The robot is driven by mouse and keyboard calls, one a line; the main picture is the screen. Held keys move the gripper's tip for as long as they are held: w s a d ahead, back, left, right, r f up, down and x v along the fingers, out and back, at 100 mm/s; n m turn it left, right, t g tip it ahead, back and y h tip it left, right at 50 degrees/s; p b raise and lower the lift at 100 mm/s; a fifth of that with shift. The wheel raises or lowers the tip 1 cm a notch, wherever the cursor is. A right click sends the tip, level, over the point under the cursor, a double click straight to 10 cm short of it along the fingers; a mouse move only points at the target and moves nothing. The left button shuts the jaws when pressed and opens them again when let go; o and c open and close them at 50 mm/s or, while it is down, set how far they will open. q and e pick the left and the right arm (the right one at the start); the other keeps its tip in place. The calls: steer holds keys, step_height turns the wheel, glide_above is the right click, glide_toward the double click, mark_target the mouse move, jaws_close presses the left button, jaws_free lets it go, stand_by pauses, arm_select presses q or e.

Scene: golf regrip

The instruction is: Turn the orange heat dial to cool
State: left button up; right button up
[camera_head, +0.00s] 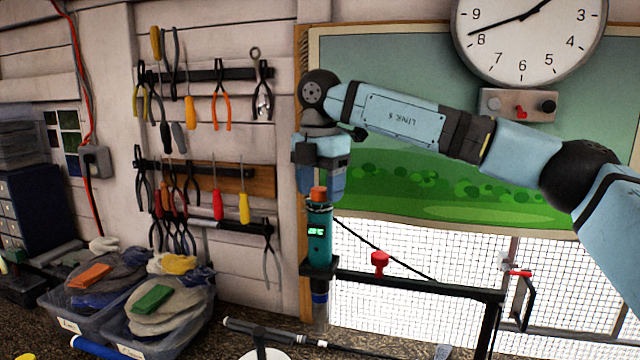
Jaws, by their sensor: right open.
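The orange heat dial (319,193) is a small orange cap on top of an upright teal device (319,218) with a lit green display, whose reading is too small to tell. The device stands in a black bracket at the left end of a black bar (420,283). My right gripper (320,192) points straight down over the dial, with its open fingers seen at either side of it. I cannot tell whether they touch it. Any cool marking on the dial is not visible. My left gripper is not in view.
A red knob (379,262) stands on the bar right of the device. A dark golf shaft (290,338) lies low in front. Clear bins of cloths (140,325) sit at lower left. Pliers and screwdrivers hang on the wall. Wire mesh (410,250) is behind the bar.

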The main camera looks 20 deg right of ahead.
steer(key=shift+c, duration=0.4)
steer(key=c, duration=0.9)
steer(key=shift+o, duration=0.2)
steer(key=shift+n, duration=0.4)
steer(key=n+b, duration=0.1)
steer(key=n, duration=0.2)
steer(key=shift+n, duration=2.5)
steer(key=o, duration=0.9)
